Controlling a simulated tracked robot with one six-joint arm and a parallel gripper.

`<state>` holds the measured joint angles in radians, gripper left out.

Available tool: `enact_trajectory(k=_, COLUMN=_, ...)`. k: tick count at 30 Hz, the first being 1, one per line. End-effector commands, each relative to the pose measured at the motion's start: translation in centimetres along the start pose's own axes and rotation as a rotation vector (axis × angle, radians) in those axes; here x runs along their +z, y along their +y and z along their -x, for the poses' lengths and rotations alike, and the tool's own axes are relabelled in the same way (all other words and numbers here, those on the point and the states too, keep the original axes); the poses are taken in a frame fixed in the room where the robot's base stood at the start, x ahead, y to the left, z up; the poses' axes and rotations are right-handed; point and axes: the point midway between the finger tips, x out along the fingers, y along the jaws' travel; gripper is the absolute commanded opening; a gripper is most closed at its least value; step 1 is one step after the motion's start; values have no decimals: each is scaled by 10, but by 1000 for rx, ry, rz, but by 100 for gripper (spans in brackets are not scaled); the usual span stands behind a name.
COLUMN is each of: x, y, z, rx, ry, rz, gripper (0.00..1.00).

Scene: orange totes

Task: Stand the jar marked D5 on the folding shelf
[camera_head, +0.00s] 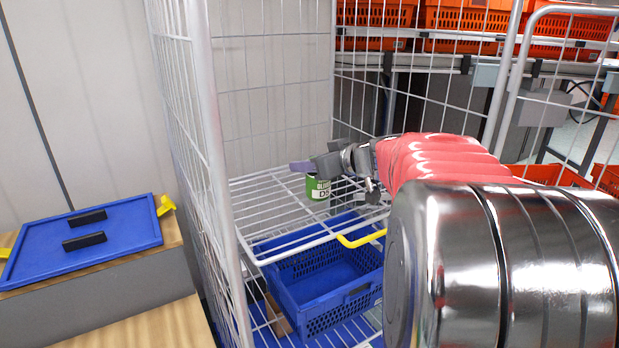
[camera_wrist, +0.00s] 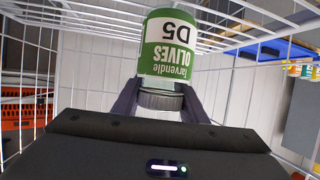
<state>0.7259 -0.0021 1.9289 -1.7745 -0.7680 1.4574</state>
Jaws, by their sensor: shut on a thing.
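The jar marked D5 (camera_head: 318,188) has a green and white label and sits at my gripper over the folding shelf, a white wire shelf (camera_head: 262,200) inside the roll cage. In the wrist view the jar (camera_wrist: 170,45) shows upside down, with "OLIVES" and "D5" on its label and its dark lid between my fingers. My gripper (camera_wrist: 160,98) is shut on the jar at the lid. In the head view my gripper (camera_head: 312,167) reaches in from the right. Whether the jar's base touches the shelf wires cannot be told.
A blue crate (camera_head: 350,292) stands below the shelf. The cage's wire walls and left front post (camera_head: 215,150) bound the space. A blue lid-like panel (camera_head: 130,236) lies on a wooden top at left.

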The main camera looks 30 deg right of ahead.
Motion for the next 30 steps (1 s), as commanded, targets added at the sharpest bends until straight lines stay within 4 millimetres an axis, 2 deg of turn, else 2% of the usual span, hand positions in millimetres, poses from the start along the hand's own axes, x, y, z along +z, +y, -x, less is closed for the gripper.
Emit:
enact_trajectory(k=7, x=1, y=0, z=0, rx=1, ry=1, rz=0, gripper=5)
enact_trajectory(k=17, x=32, y=1, z=-13, rx=2, ry=0, rz=-1, gripper=5)
enact_trajectory(k=29, x=36, y=1, z=-14, rx=3, ry=1, rz=0, gripper=5)
enact_trajectory(k=30, x=37, y=1, z=-14, rx=2, ry=-1, rz=0, gripper=41)
